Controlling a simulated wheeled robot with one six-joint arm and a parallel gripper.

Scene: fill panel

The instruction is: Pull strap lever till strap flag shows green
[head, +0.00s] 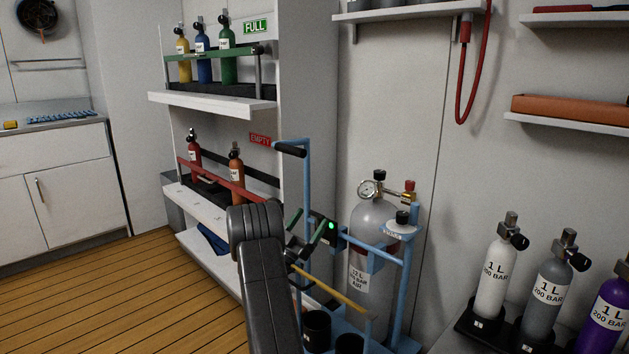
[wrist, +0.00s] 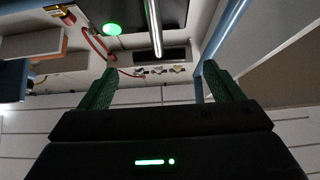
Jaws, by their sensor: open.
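The strap flag (head: 331,225) shows as a bright green round spot on a dark block on the blue cylinder cart. A green disc (wrist: 113,29) also shows at the upper left in the wrist view. A thin metal rod (wrist: 153,28), which looks like the strap lever, points down from the top between the lines of the fingers; I cannot tell whether it lies between them. My gripper (head: 308,228) is open beside the block, with green finger pads. In the wrist view its fingers (wrist: 160,78) stand wide apart with nothing clamped. The grey cylinder (head: 368,240) stands upright in the cart.
The blue cart frame (head: 306,185) with a black handle rises close behind my gripper. A yellow bar (head: 335,290) crosses low in front of the cylinder. A shelf rack (head: 215,102) with small bottles stands left. Several bottles (head: 495,270) stand at right. The wooden floor at left is clear.

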